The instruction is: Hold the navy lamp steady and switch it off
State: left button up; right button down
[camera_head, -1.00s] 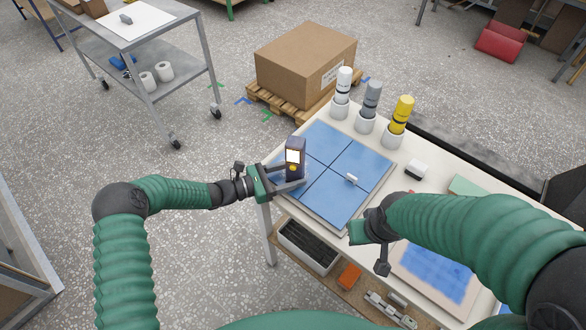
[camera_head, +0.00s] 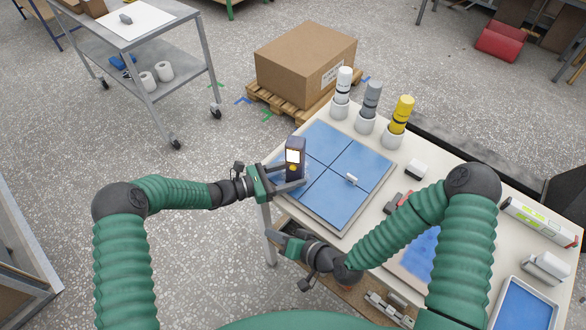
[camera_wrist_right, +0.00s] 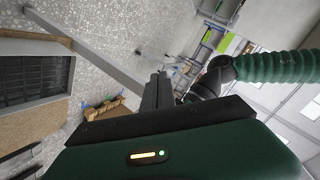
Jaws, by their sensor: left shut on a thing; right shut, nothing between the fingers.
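The navy lamp (camera_head: 295,147) stands upright at the left corner of the blue tiled panel in the head view. It has a lit pale window and a small yellow spot below it. My left gripper (camera_head: 293,178) is shut on the lamp's lower part, coming in from the left. My right gripper (camera_head: 279,238) is shut and empty, below and in front of the lamp near the table's front edge, apart from it. In the right wrist view, its dark closed fingers (camera_wrist_right: 157,92) show; the lamp cannot be made out there.
The blue tiled panel (camera_head: 340,200) lies on the table with a small white piece (camera_head: 351,180) on it. White, grey and yellow bottles (camera_head: 400,115) stand in cups at the back edge. A cardboard box (camera_head: 305,65) sits on a pallet behind. A cart (camera_head: 205,70) stands left.

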aim_at(293, 167)
pick_arm(q)
jog(key=shift+d, duration=0.1)
pick_arm(e)
notch_tip(293, 167, up, 10)
jog(key=w+d+m+t, duration=0.25)
jog(key=m+t, duration=0.35)
jog(key=t, duration=0.4)
jog(key=shift+h, duration=0.6)
jog(key=w+d, duration=0.1)
jog(key=w, duration=0.1)
jog(key=w+d, duration=0.1)
jog(key=w, duration=0.2)
jog(key=w+d, duration=0.1)
jog(key=w, duration=0.1)
jog(key=shift+w+r, duration=0.25)
jog(key=shift+r, duration=0.05)
jog(key=shift+w+d, duration=0.1)
jog(key=shift+w+d, duration=0.1)
jog(key=shift+w, duration=0.2)
jog(key=shift+w+d, duration=0.1)
jog(key=shift+w, duration=0.2)
dwell(0.4)
jog(key=shift+s, duration=0.1)
jog(key=shift+s+a, duration=0.25)
jog(key=shift+s, duration=0.4)
